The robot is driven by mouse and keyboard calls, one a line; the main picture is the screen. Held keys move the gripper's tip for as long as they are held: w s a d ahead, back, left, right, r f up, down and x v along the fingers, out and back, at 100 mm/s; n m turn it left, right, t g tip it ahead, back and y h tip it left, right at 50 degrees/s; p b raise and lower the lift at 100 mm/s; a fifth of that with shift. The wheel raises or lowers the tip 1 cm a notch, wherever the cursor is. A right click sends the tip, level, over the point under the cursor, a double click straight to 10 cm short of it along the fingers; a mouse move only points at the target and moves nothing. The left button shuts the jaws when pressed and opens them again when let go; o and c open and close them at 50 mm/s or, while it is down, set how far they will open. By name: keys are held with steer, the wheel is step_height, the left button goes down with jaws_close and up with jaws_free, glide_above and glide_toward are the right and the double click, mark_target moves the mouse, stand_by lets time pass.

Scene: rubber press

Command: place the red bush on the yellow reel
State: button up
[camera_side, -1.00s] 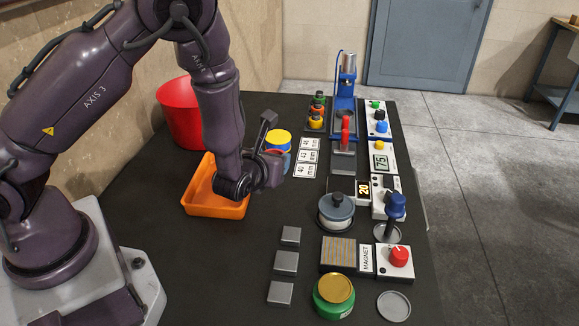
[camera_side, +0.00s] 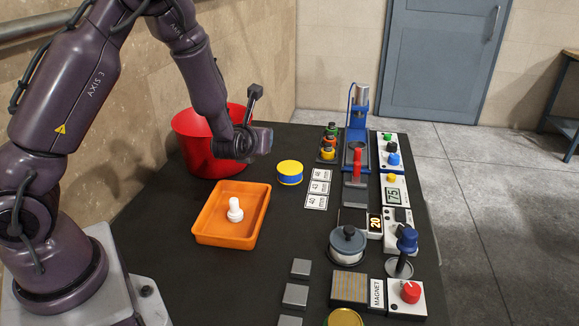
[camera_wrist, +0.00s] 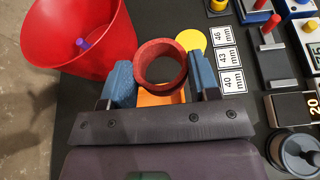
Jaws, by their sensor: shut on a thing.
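The red bush (camera_wrist: 139,65) is a short open ring between the two blue fingers of my gripper (camera_wrist: 160,70) in the wrist view. My gripper is shut on it. The yellow reel (camera_side: 290,172) is a low drum with a yellow top and a blue band, standing on the dark bench right of the orange tray. In the side view my gripper (camera_side: 248,143) is in the air, up and left of the reel, and the bush cannot be made out there. In the wrist view the reel's yellow top (camera_wrist: 191,40) shows just beyond the bush, partly hidden.
A large red bucket (camera_side: 196,140) stands behind my gripper. The orange tray (camera_side: 212,238) holds a white stepped part (camera_side: 235,210). Number cards (camera_side: 318,188) lie right of the reel, with a blue press (camera_side: 357,125) and control boxes beyond.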

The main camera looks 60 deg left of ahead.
steer(key=w+a+f, duration=0.3)
steer(key=w+f, duration=0.2)
steer(key=w, duration=0.4)
glide_above(289, 170)
steer(key=f, duration=0.4)
steer(key=shift+s+d+f, duration=0.15)
steer(key=shift+s+d, duration=0.05)
steer(key=shift+s, duration=0.2)
steer(key=shift+w+f, duration=0.15)
steer(key=shift+f, duration=0.1)
steer(key=shift+w+a+f, duration=0.1)
steer(key=shift+w+f, duration=0.1)
steer(key=shift+f, duration=1.45)
steer(key=shift+f, duration=0.2)
steer(key=o, duration=0.9)
steer(key=shift+r, duration=0.1)
